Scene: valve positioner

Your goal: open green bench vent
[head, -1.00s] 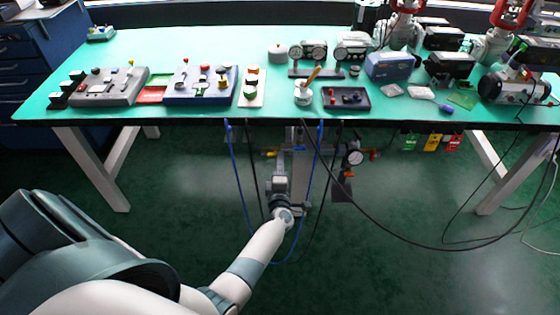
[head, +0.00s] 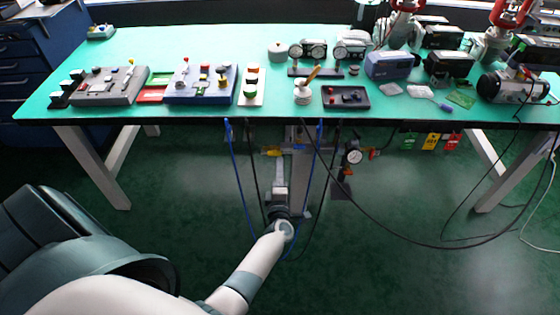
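My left gripper (head: 280,193) is below the front edge of the bench, in front of a grey upright with pipe fittings. I see it from behind, so its fingertips are hidden and I cannot tell whether it is open or shut. A yellow fitting (head: 272,152) is just above and left of it. A round gauge (head: 353,156) is to its right, with a small red part (head: 373,154) beside it. I cannot make out a green vent handle; a green tag (head: 408,142) hangs under the bench further right. My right gripper is not in view.
Blue hoses (head: 236,170) and black cables hang around my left gripper. The green bench top (head: 210,45) carries control boxes, gauges and valve units. White bench legs (head: 90,165) stand at both sides. The floor below is mostly clear.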

